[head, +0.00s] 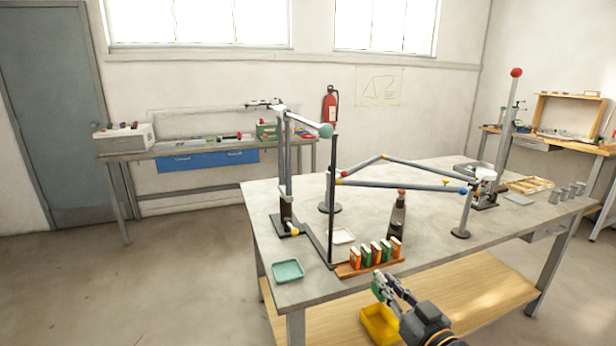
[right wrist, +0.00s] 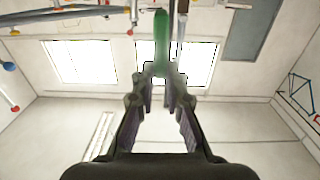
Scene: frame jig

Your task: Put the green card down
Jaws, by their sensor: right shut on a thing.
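My right gripper (head: 389,286) is in front of the table's near edge, over the yellow bin. It is shut on the green card (head: 377,291), which shows small and dark at the fingertips. In the right wrist view the green card (right wrist: 161,42) stands edge-on between the fingertips (right wrist: 160,75). A wooden rack (head: 350,270) with several orange and green cards (head: 376,252) stands on the table just behind the gripper, apart from it. My left gripper is not in view.
A dark upright post (head: 332,200) and a bar frame (head: 400,184) rise behind the rack. The yellow bin (head: 376,328) sits below.

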